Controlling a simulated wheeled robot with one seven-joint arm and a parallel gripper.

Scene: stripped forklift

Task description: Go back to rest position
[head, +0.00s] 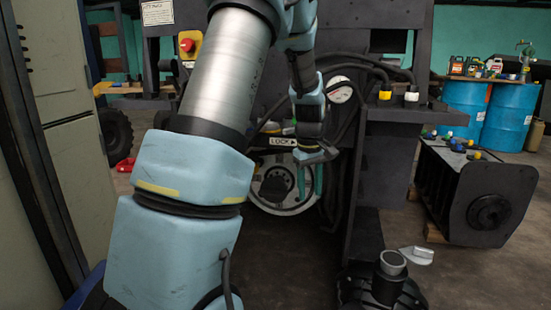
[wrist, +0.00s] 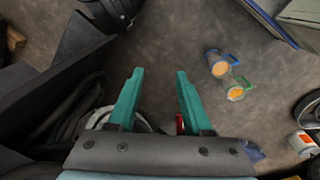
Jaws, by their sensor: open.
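My gripper (head: 310,190) hangs pointing down in front of the dark forklift frame (head: 391,160), near a round wheel-like disc (head: 270,190) and below the right end of the LOCK plate (head: 283,141). In the wrist view its two teal fingers (wrist: 158,74) are spread wide with nothing between them but the floor. My arm reaches up and forward across the middle of the head view and hides part of the forklift.
Black hoses (head: 352,135) hang close to my gripper. A pale cabinet (head: 70,120) stands close on the left. A dark metal housing (head: 472,195) and blue drums (head: 505,115) are on the right. In the wrist view, jars with orange contents (wrist: 219,67) appear against the floor.

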